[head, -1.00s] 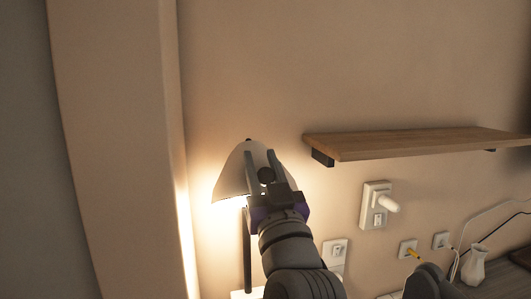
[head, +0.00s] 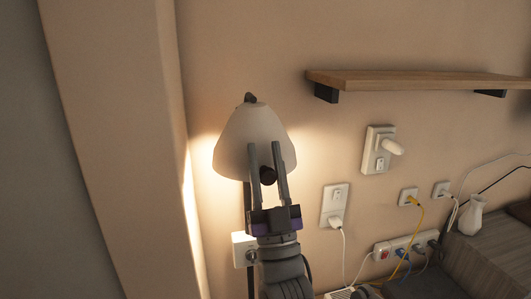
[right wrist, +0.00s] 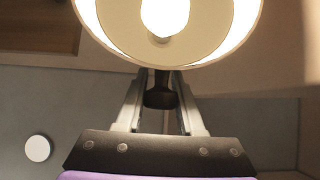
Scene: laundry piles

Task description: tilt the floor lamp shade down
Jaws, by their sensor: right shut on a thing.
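The floor lamp's pale shade (head: 250,135) is lit, with its narrow top up and its open rim down, close to the wall. Its dark stand (head: 247,203) is partly hidden behind my right gripper. My right gripper (head: 266,148) reaches up from below, in front of the shade. It is shut on a short dark knob (head: 267,176) at the shade's lower edge. In the right wrist view the knob (right wrist: 160,93) sits between the two fingers, just below the shade's glowing opening (right wrist: 210,32) and the bright bulb (right wrist: 165,14). My left gripper is not in view.
A wooden shelf (head: 420,80) is fixed to the wall at the upper right. Wall sockets with plugs (head: 380,150) and a power strip with cables (head: 405,243) are at the right. A white jug (head: 471,216) stands at the far right. A wall edge (head: 110,130) is close on the left.

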